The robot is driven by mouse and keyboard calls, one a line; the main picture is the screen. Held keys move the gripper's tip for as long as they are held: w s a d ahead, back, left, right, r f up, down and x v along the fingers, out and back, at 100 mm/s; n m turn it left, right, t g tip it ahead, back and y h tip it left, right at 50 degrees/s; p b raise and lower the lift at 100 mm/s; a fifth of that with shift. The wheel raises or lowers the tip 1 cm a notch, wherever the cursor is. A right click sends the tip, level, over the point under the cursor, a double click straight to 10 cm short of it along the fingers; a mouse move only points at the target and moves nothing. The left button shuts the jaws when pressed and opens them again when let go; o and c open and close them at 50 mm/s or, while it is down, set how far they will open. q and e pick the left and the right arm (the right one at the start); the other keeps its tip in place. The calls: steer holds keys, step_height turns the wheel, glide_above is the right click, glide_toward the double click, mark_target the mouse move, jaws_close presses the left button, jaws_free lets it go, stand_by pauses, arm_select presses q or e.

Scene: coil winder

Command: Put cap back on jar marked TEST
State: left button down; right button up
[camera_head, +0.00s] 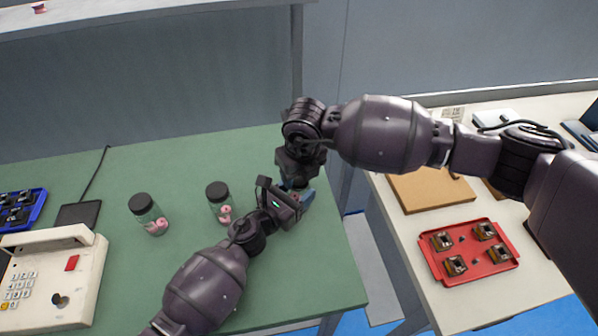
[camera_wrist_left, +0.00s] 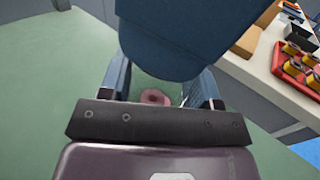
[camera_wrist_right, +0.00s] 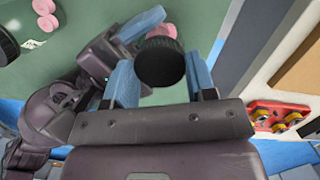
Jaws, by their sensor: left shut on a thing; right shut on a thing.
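My left gripper (camera_head: 298,199) and right gripper (camera_head: 294,184) meet over the right part of the green table. In the right wrist view, the right gripper's blue fingers are shut on a black cap (camera_wrist_right: 160,63). Pink contents of a jar (camera_wrist_right: 162,31) show just beyond the cap, next to a blue finger of my left gripper. In the left wrist view, pink contents (camera_wrist_left: 154,97) show between the left fingers, which are shut on this clear jar. I cannot tell whether cap and jar touch, and no TEST marking is readable.
Two capped jars with pink contents, one at the left (camera_head: 149,214) and one nearer my grippers (camera_head: 220,203), stand on the green table (camera_head: 110,275). A beige telephone (camera_head: 50,280) stands left. A gap separates the right table, which holds a red tray (camera_head: 468,252).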

steer(key=m+h, duration=0.1)
steer(key=m, duration=0.6)
steer(key=shift+a, duration=0.15)
steer(key=m, duration=0.4)
steer(key=shift+h, duration=0.3)
steer(key=m, duration=0.3)
steer(key=shift+m, duration=0.3)
steer(key=m+g, duration=0.1)
steer(key=m, duration=0.5)
steer(key=shift+h, duration=0.4)
steer(key=m+g, duration=0.1)
steer(key=m, duration=0.6)
steer(key=shift+w, duration=0.15)
steer(key=o, duration=0.9)
